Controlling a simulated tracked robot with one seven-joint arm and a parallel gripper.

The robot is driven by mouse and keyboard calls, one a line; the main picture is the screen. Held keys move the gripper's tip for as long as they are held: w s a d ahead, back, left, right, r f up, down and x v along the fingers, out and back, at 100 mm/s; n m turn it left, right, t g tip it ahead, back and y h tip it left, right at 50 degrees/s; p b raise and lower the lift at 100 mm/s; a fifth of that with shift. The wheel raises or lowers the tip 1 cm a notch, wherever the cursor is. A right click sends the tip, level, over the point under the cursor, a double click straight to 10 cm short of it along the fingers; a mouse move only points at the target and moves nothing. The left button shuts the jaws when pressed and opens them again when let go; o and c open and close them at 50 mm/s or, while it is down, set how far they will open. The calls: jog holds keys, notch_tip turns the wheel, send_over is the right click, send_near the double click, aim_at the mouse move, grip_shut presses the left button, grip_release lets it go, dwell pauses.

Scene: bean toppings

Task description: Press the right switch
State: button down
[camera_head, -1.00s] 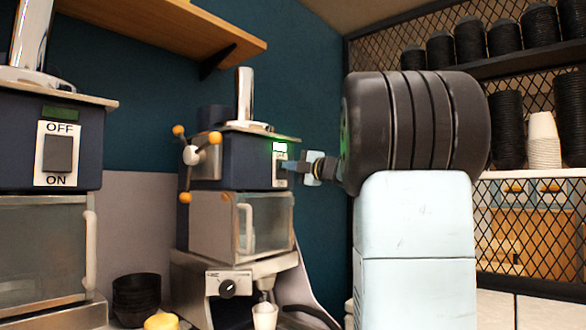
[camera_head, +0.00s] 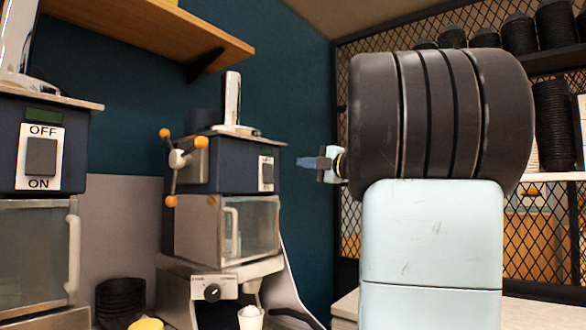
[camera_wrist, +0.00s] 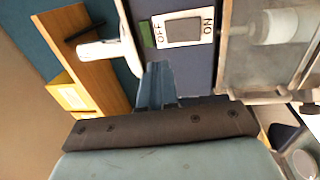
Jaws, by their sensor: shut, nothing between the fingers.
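The right switch (camera_head: 267,173) is a small grey rocker on a white plate on the front of the dark blue machine (camera_head: 225,172) in the middle of the head view. The small display (camera_head: 266,152) above it is dark. In the wrist view a switch (camera_wrist: 183,30) with OFF and ON lettering shows close ahead, under a dark green display (camera_wrist: 146,35). My gripper (camera_head: 303,162) is right of the right switch, clear of it, its blue-grey fingers shut and empty. The fingers also show in the wrist view (camera_wrist: 157,75), below the switch plate.
A second machine at the left carries a larger OFF/ON switch (camera_head: 42,156). A white cup (camera_head: 250,317) with white contents stands under the middle machine. Black bowls (camera_head: 120,300) sit between the machines. A wooden shelf (camera_head: 150,35) hangs above. Wire mesh (camera_head: 350,120) stands at right.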

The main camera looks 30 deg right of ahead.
jog(key=shift+s+d+r, duration=0.1)
jog(key=shift+s+d, duration=0.15)
jog(key=shift+s, duration=0.35)
jog(key=shift+s+d+r, duration=0.1)
jog(key=shift+s+d, duration=0.1)
jog(key=shift+s, duration=0.35)
jog(key=s+a+f+m+g+h, duration=0.2)
jog(key=s+a+f+m+g, duration=0.2)
jog(key=s+a+f+m, duration=0.3)
jog(key=s+a+f+m+g+h, duration=0.2)
jog(key=s+a+f+m+g, duration=0.2)
jog(key=f, duration=1.2)
jog(key=s+a+f+m+g+h, duration=0.3)
jog(key=s+a+f+m+g, duration=0.1)
jog(key=s+a+f+m, duration=0.7)
jog(key=shift+s+a+f+g, duration=0.3)
jog(key=shift+s+a+f, duration=0.15)
jog(key=shift+a+f, duration=0.55)
